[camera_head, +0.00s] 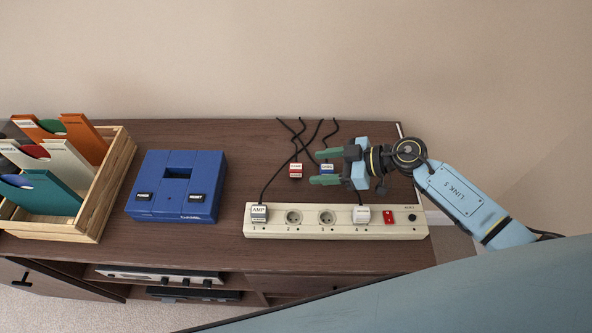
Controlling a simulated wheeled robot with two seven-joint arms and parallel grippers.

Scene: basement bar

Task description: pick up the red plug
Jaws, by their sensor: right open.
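The red plug (295,170), with a white label on top, lies on the dark wooden cabinet top behind the power strip. Its black cord runs back toward the wall. My right gripper (326,167) comes in from the right with its green fingertips pointing left. It is open and empty, to the right of the red plug and apart from it. The blue plug (327,168) lies beside or beneath the fingertips and is partly hidden. My left gripper is not in view.
The cream power strip (340,233) holds the plug labelled AMP (259,213) and a white plug (362,214). Its red switch (389,216) is at the right. A blue console (177,213) and a wooden crate (112,190) of record sleeves stand left. Crossing cords lie behind the plugs.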

